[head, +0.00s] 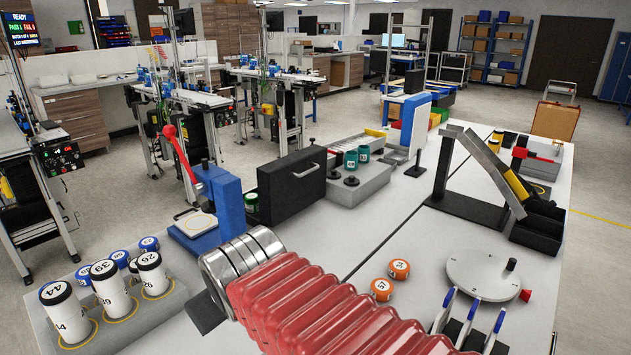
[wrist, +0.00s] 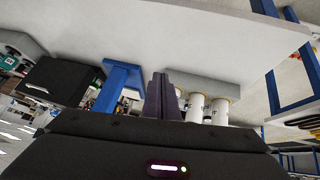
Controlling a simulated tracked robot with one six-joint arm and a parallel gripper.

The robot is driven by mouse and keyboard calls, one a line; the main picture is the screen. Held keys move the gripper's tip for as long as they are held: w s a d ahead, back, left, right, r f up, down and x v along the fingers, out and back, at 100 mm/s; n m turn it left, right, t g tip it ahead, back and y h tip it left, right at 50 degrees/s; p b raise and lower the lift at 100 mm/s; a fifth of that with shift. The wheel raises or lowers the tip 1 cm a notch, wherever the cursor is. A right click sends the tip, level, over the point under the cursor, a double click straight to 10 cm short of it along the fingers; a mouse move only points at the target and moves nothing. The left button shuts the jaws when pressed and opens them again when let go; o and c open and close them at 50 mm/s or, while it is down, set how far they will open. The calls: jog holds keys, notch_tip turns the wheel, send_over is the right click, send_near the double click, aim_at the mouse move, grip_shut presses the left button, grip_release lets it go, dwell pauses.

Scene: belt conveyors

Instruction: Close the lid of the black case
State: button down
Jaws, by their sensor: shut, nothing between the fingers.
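The black case (head: 292,188) stands on the white table in the head view, left of centre. Its broad dark face is upright and carries a metal handle; I cannot tell how far its lid is open. In the wrist view the case (wrist: 62,82) appears at the left, tilted, with its handle showing. My gripper (wrist: 162,80) is shut and empty, its dark fingers together in the middle of the wrist view. It is apart from the case. In the head view, my red-sleeved arm reaches across the front, and the fingertips cannot be made out.
A blue stand with a red lever (head: 218,198) stands just left of the case. Several white numbered cylinders (head: 110,288) sit in a grey holder at the front left. A grey tray with teal cans (head: 360,158) lies behind the case. Orange pucks (head: 399,269) lie right of my arm.

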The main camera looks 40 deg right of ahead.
jog(key=w+d+r+n+t+h, duration=0.1)
jog(key=w+d+r+n+t, duration=0.15)
jog(key=w+d, duration=0.6)
jog(key=w+d+r+n+t+h, duration=0.25)
jog(key=w+d, duration=0.35)
jog(key=d, duration=0.6)
jog(key=w+d+r+n+t+h, duration=0.1)
jog(key=w+d+r+n+t, duration=0.15)
jog(key=w+d, duration=0.7)
jog(key=s+d+f+n+t+y, duration=0.2)
jog(key=d+f+n, duration=0.1)
jog(key=d, duration=0.3)
jog(key=s+d+f+n+t+y, duration=0.1)
jog(key=s+d+f+n+t, duration=0.15)
jog(key=d, duration=0.35)
jog(key=s+d+f+n+t+y, duration=0.1)
jog(key=s+d+f+n+y, duration=0.3)
jog(key=s, duration=0.4)
notch_tip(320, 180, down, 3)
jog(key=shift+d+r+n+y, duration=0.1)
jog(key=shift+d+n+y, duration=0.25)
jog(key=shift+d+n, duration=0.3)
jog(key=shift+w+a, duration=0.1)
jog(key=shift+w, duration=0.05)
jog(key=d+x, duration=0.1)
jog(key=x, duration=1.2)
jog(key=shift+w+a+r, duration=0.2)
jog(key=shift+w+a, duration=0.15)
jog(key=shift+a, duration=0.1)
